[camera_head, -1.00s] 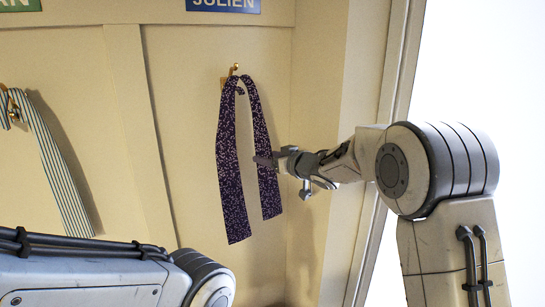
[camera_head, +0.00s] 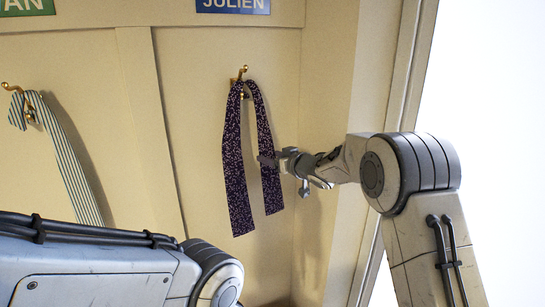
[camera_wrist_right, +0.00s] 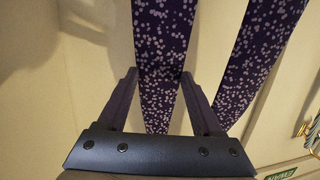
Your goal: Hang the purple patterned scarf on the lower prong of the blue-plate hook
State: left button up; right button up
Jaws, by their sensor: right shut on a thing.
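The purple patterned scarf (camera_head: 236,165) hangs folded in two strips at the brass hook (camera_head: 242,73) under the blue JULIEN plate (camera_head: 233,5). Its fold lies just below the upper prong, near the lower prong (camera_head: 243,96). I cannot tell whether the fold rests on the lower prong or in front of it. My right gripper (camera_head: 268,161) is shut on the scarf's right strip, about halfway down. In the right wrist view its fingers (camera_wrist_right: 160,82) flank one strip, and the other strip (camera_wrist_right: 262,55) hangs apart to the right. My left gripper is out of view.
A striped scarf (camera_head: 68,160) hangs on another brass hook (camera_head: 12,88) at the left, under a green plate (camera_head: 27,6). A vertical divider (camera_head: 150,120) separates the bays. The cubby's side wall (camera_head: 345,130) stands close to my right arm.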

dwell(0.4)
jog(key=o, duration=1.4)
jog(key=shift+o, duration=0.2)
jog(key=shift+s+d, duration=0.1)
jog(key=shift+s, duration=0.05)
